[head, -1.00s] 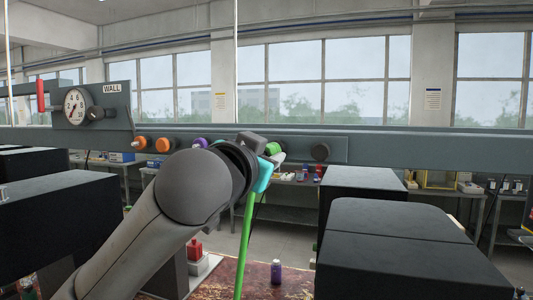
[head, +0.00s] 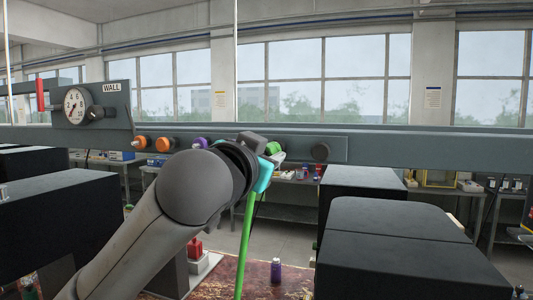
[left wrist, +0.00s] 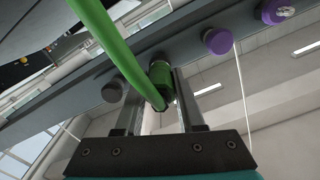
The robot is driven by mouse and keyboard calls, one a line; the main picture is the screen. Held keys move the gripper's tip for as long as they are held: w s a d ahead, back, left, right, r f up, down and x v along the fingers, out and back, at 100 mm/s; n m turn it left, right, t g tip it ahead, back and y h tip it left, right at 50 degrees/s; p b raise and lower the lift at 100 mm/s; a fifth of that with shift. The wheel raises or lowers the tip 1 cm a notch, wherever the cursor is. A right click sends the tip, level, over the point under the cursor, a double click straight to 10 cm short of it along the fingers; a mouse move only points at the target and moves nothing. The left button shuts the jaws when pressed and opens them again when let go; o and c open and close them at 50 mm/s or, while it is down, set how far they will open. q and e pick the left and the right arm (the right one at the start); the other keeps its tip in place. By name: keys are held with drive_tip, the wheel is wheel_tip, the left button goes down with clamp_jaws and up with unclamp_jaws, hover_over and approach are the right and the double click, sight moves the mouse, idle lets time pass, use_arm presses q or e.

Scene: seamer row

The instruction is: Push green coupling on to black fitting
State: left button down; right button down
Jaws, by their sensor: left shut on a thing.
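The green coupling (head: 273,148) is at the dark rail plate, and it also shows in the left wrist view (left wrist: 161,75). My left gripper (head: 277,159) is shut on it, with one finger on each side in the left wrist view (left wrist: 160,88). A green hose (head: 246,235) hangs down from the coupling. A round black fitting (head: 320,152) stands out from the plate to the right; in the left wrist view it is on the left (left wrist: 113,91), apart from the coupling. I cannot tell whether another fitting is hidden behind the coupling. My right gripper is not in view.
Two orange couplings (head: 163,144) and a purple one (head: 201,143) sit along the plate to the left. Black boxes (head: 400,235) stand at lower right.

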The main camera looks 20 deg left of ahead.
use_arm(q)
drive_tip(key=shift+w, duration=0.35)
drive_tip(key=shift+c, duration=2.2)
unclamp_jaws()
drive_tip(key=s+b, duration=0.8)
drive_tip(key=s, duration=0.7)
drive_tip(key=shift+a+b, duration=0.2)
drive_tip(key=shift+b, duration=0.2)
drive_tip(key=shift+s, duration=0.15)
